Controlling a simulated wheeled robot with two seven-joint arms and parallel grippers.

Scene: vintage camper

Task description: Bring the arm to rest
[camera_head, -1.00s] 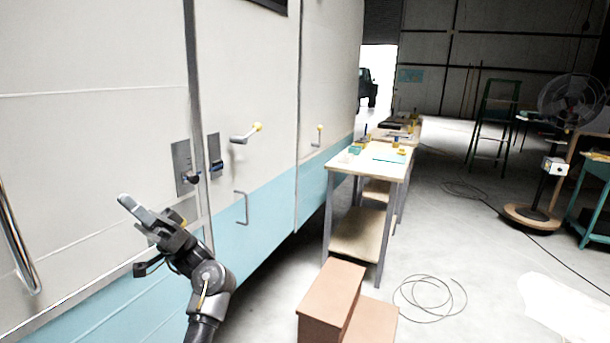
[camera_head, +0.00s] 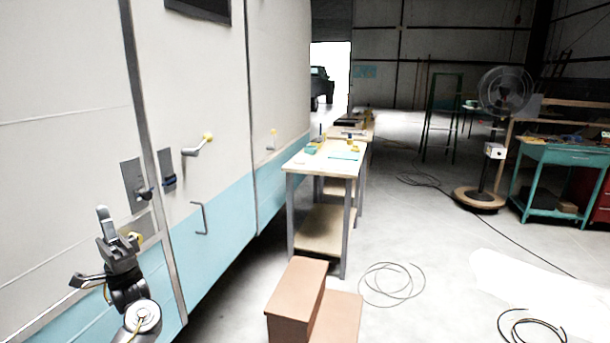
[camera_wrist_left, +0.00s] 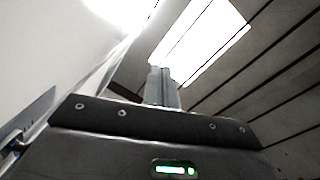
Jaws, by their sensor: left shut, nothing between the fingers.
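My left gripper (camera_head: 105,222) is at the lower left of the head view, in front of the white and light-blue camper side (camera_head: 70,75). Its fingers are shut with nothing between them and point upward. The left wrist view shows the closed fingers (camera_wrist_left: 161,86) against the ceiling, with no object held. The gripper stands close to a dark latch plate (camera_head: 134,182) on the camper; I cannot tell the gap. My right gripper is not in view.
A crank handle (camera_head: 198,146) and a grab handle (camera_head: 199,218) stick out from the camper. A workbench (camera_head: 325,160) and brown steps (camera_head: 298,295) stand to the right. A coiled cable (camera_head: 392,284) lies on the floor.

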